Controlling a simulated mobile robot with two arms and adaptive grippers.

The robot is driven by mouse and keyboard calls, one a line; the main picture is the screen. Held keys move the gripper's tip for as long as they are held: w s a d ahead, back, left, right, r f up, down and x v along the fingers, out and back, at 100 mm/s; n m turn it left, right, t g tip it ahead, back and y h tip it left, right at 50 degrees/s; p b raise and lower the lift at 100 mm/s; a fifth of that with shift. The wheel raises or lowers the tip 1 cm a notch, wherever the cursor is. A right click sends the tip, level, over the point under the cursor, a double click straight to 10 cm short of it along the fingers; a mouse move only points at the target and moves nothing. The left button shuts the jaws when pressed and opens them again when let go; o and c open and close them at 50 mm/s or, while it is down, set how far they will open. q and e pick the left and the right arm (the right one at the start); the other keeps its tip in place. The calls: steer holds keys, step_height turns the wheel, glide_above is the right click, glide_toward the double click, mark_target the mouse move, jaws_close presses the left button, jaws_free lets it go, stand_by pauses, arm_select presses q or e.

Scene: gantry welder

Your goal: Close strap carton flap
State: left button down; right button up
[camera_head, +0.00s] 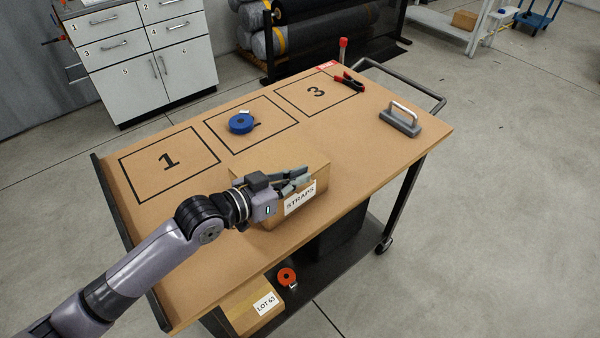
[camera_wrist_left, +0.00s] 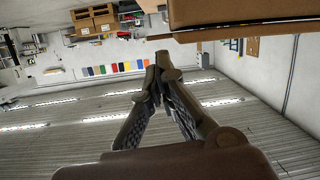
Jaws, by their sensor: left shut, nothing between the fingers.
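The strap carton (camera_head: 285,162) is a brown box with a white STRAPS label (camera_head: 300,197) on its front side. It stands near the front edge of the cart top. My left gripper (camera_head: 300,178) is shut and empty over the front part of the carton, just above the label. The gripper and wrist hide part of the carton's top, so I cannot tell how its flap stands. In the left wrist view my shut fingers (camera_wrist_left: 158,78) show, with a brown cardboard-like surface (camera_wrist_left: 230,12) at the upper right. My right gripper is not in view.
The cart top (camera_head: 370,160) has numbered outlined squares, a blue tape roll (camera_head: 241,123), a red-and-black clamp (camera_head: 349,82) and a grey block with a handle (camera_head: 401,120). A LOT 63 box (camera_head: 252,303) and an orange roll (camera_head: 287,276) sit on the lower shelf. Free room lies right of the carton.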

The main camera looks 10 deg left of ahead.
arm_select(q)
steer(key=shift+f, duration=0.4)
steer(key=shift+s+d+f, duration=0.1)
steer(key=shift+f, duration=0.05)
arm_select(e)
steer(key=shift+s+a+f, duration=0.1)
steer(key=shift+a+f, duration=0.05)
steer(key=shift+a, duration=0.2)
